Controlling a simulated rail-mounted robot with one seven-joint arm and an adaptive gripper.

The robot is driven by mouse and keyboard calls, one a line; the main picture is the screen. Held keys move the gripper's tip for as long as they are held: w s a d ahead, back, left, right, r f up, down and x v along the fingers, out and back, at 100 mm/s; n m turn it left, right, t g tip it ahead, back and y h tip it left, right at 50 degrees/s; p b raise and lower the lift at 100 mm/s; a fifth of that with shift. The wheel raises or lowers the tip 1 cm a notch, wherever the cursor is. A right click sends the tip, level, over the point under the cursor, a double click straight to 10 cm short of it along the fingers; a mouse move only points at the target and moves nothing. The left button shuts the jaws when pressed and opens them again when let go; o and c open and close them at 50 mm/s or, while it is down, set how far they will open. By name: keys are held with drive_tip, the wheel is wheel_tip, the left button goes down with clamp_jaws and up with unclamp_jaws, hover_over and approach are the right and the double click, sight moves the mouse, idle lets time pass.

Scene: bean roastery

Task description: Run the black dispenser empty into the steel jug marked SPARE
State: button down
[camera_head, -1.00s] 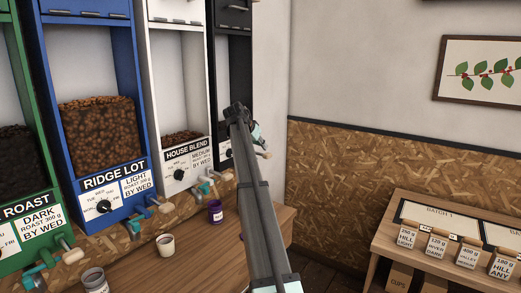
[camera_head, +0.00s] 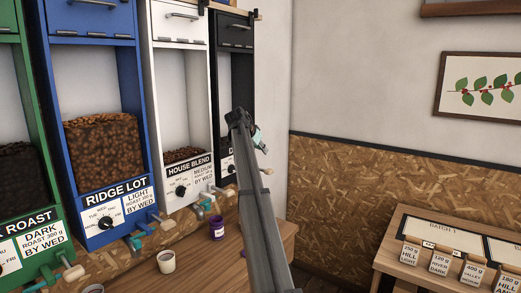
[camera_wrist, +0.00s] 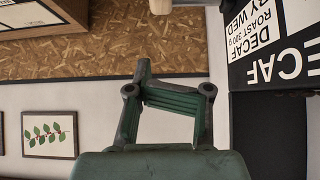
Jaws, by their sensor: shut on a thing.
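The black dispenser (camera_head: 235,100) stands at the right end of the dispenser row, its lower front partly hidden behind my arm. Its DECAF label (camera_wrist: 262,35) shows upside down in the wrist view. My gripper (camera_head: 257,140) is at the front of this dispenser. No jug marked SPARE can be made out in the current views.
Green, blue (camera_head: 105,145) and white (camera_head: 185,120) dispensers stand to the left, with levers sticking out. A side table (camera_head: 440,275) with labelled cards stands at right.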

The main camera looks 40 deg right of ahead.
drive_tip(key=p, duration=0.2)
hover_over(271, 169)
drive_tip(key=a, duration=0.3)
drive_tip(key=f, duration=0.4)
drive_tip(key=shift+s+d+f, duration=0.15)
drive_tip(key=shift+s+f, duration=0.1)
drive_tip(key=shift+s, duration=0.15)
wheel_tip(271, 169, down, 2)
drive_tip(key=shift+f+p, duration=0.25)
drive_tip(key=shift+p, duration=0.4)
drive_tip(key=shift+d+f+p, duration=0.1)
drive_tip(key=shift+f+p, duration=0.2)
drive_tip(key=shift+f, duration=0.75)
